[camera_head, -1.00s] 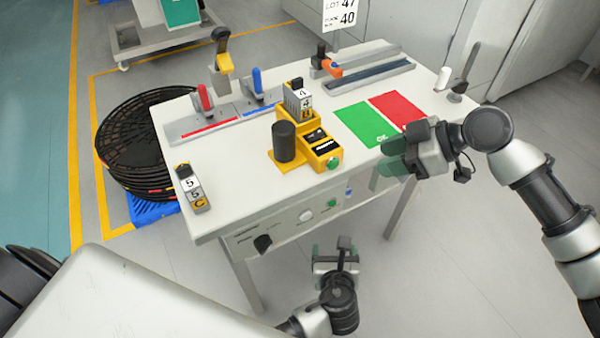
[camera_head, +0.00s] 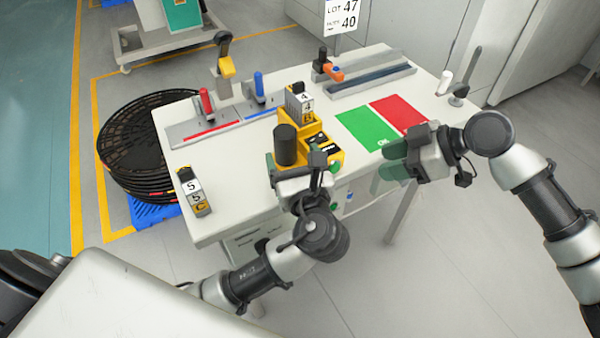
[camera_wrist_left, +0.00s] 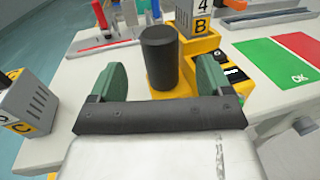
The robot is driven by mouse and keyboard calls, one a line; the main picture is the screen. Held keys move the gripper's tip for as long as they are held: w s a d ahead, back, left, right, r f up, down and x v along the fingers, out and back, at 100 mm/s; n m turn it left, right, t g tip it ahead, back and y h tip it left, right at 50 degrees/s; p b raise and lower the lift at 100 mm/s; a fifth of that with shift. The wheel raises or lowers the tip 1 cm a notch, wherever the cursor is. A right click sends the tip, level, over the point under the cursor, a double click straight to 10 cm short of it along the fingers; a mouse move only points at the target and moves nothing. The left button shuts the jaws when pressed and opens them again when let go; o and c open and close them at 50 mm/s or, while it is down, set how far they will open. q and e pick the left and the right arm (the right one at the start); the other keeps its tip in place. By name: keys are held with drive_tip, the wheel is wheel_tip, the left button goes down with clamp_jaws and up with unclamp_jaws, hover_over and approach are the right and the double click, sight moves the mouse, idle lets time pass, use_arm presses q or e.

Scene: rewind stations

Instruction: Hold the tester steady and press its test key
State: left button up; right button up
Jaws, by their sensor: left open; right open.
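The yellow tester (camera_head: 323,148) stands on the white table with a black cylinder (camera_head: 285,145) at its left and a block marked 4 and B (camera_head: 300,102) at its back. Its green key (camera_head: 334,166) is partly hidden behind my left wrist in the head view. My left gripper (camera_wrist_left: 160,85) is open; in the left wrist view its green fingers stand either side of the black cylinder (camera_wrist_left: 160,55), in front of it. My right gripper (camera_head: 388,160) is open and empty at the table's front right edge, near the green mat.
A block marked 5 and C (camera_head: 193,190) stands at the table's left. Green (camera_head: 366,124) and red (camera_head: 398,110) mats lie to the right. Red- and blue-handled fixtures (camera_head: 222,119) stand at the back left. A post (camera_head: 459,92) stands at the right corner. Black reels (camera_head: 140,140) are stacked left of the table.

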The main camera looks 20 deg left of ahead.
sight(288, 146)
use_arm(q)
drive_tip(key=x, duration=0.6)
drive_tip(key=c, duration=1.2)
drive_tip(key=shift+c, duration=0.2)
use_arm(e)
clamp_jaws()
use_arm(q)
drive_tip(key=shift+f, duration=0.1)
idle(0.7)
